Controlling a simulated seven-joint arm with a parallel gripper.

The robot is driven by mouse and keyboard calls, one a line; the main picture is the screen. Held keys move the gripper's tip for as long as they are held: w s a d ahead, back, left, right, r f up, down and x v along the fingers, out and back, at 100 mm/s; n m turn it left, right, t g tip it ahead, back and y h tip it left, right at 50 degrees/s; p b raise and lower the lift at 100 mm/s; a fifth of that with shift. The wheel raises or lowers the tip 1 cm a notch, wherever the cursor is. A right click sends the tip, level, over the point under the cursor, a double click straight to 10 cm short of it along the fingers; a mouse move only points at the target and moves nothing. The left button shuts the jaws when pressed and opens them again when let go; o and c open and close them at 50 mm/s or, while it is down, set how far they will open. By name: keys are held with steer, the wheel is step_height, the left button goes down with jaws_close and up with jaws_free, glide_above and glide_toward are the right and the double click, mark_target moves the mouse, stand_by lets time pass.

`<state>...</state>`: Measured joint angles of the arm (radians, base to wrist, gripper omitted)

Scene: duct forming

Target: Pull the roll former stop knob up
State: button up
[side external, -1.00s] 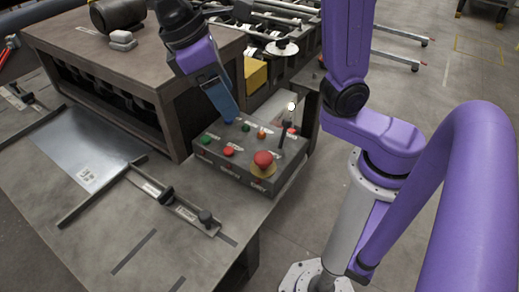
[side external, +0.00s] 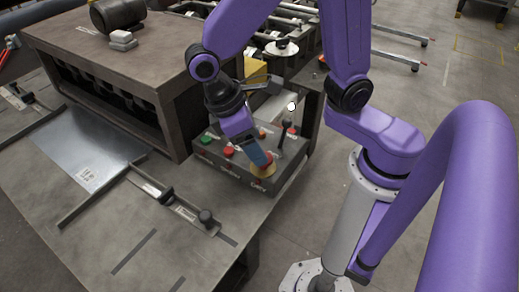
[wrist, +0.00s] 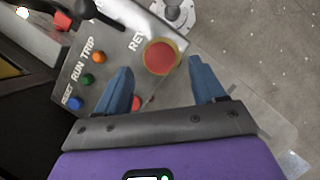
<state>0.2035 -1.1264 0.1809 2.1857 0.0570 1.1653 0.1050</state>
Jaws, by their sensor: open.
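The stop knob is a red mushroom button on a yellow ring, at the near right corner of the grey control box (side external: 234,172). In the wrist view the red knob (wrist: 160,57) lies ahead of and between the two blue fingertips of my gripper (wrist: 161,67). The fingers are apart, with nothing held. In the side view my gripper (side external: 258,155) points down at the knob (side external: 265,161) and partly covers it. I cannot tell whether the fingers reach down around the knob.
Other buttons sit close by on the box: a green one (side external: 206,140), a red one (side external: 228,150) and a black lever (side external: 282,135). A metal sheet (side external: 90,150) lies on the bench at left. Bare bench top (side external: 170,240) lies in front.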

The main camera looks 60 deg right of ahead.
steer(key=shift+x, duration=1.7)
jaws_close()
steer(key=shift+r, duration=0.7)
jaws_free()
steer(key=v, duration=1.7)
steer(key=shift+r, duration=0.2)
